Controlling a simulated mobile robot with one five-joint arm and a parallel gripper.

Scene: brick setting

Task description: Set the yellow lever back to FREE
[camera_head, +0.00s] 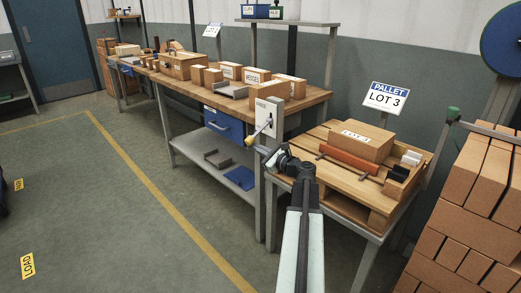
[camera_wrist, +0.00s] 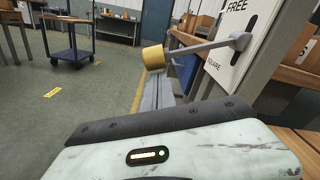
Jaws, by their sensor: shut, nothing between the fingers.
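The yellow lever shows in the wrist view as a yellow roller knob (camera_wrist: 153,57) on a grey arm (camera_wrist: 205,46). The arm runs left from a dark slot in a white plate (camera_wrist: 228,60) marked FREE above and SQUARE below. The pivot end lies between the two words. In the head view, the plate (camera_head: 266,117) is on the near end of the workbench, with the knob (camera_head: 249,141) jutting left and low. My gripper (camera_wrist: 158,80) is shut and empty. Its fingertips are just below the knob in the picture; I cannot tell whether they touch.
The workbench (camera_head: 318,96) carries several cartons. A pallet (camera_head: 350,184) with a LOT 3 carton (camera_head: 358,141) and a red bar stands right of my arm. Stacked bricks (camera_head: 470,200) rise at the far right. A blue trolley (camera_wrist: 72,52) stands beyond; the floor at left is open.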

